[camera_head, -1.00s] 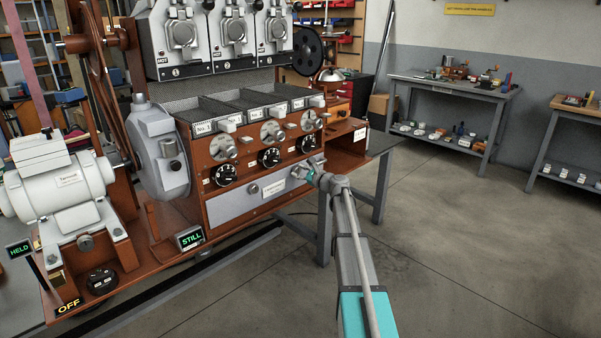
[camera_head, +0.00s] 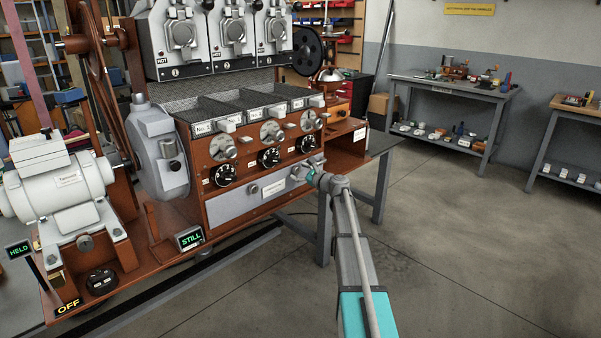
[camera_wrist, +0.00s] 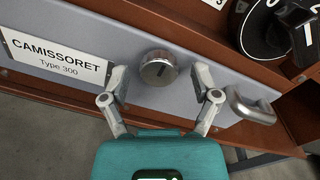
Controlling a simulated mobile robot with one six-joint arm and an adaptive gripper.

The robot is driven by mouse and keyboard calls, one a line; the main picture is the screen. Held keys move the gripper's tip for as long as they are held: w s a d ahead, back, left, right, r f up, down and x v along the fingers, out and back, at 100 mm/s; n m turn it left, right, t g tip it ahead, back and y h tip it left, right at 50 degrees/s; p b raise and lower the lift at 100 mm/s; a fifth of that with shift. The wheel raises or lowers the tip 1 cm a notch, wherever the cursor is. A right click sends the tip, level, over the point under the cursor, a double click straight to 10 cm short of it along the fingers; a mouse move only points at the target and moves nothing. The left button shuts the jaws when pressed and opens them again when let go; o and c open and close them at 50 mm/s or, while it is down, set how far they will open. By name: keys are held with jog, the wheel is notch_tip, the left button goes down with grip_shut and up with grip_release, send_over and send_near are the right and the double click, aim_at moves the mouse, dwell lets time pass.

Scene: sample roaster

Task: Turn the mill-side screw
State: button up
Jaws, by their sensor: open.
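In the wrist view, a round metal screw (camera_wrist: 158,69) with a dark slot sits on the grey front panel (camera_wrist: 140,32), right of the CAMISSORET label. My gripper (camera_wrist: 160,86) is open and empty in front of it. One finger is on each side of the screw, and the screw's face looks clear of both. In the head view, my gripper (camera_head: 303,173) is at the right end of the panel. Another round metal fitting (camera_head: 253,189) shows left of the label there. I cannot tell by sight which is the mill-side one.
A metal handle (camera_wrist: 250,106) juts out right of the gripper. A black dial (camera_wrist: 272,28) is above right. A motor (camera_head: 62,178) stands at left, near signs reading HELD, OFF and STILL. The floor at right is open.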

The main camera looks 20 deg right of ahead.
jog(key=v, duration=0.7)
jog(key=shift+d, duration=0.15)
jog(key=shift+s, duration=0.15)
dwell(0.3)
jog(key=s+a+f+n+g, duration=0.3)
jog(key=s+a+f+n, duration=0.15)
jog(key=a, duration=0.35)
jog(key=s+a+f+n+g+y, duration=0.1)
jog(key=s+a+f+n+g, duration=0.3)
jog(key=a, duration=0.4)
jog(key=s+a+f+n+g, duration=0.35)
jog(key=a+n, duration=0.25)
jog(key=a, duration=0.2)
jog(key=s+a+f+n+g+h, duration=0.2)
jog(key=s+n+h, duration=0.15)
jog(key=s, duration=0.35)
jog(key=s+a+f+n+g+h, duration=0.2)
jog(key=s+n, duration=0.2)
jog(key=s, duration=0.4)
jog(key=s+a+f+n+g+h, duration=0.1)
jog(key=s+a+n+g+h, duration=0.1)
jog(key=s+n, duration=0.35)
notch_tip(320, 180, up, 28)
jog(key=s+m+p, duration=0.1)
jog(key=p, duration=2.8)
jog(key=shift+s+r, duration=0.15)
jog(key=shift+s, duration=0.1)
jog(key=shift+a, duration=0.1)
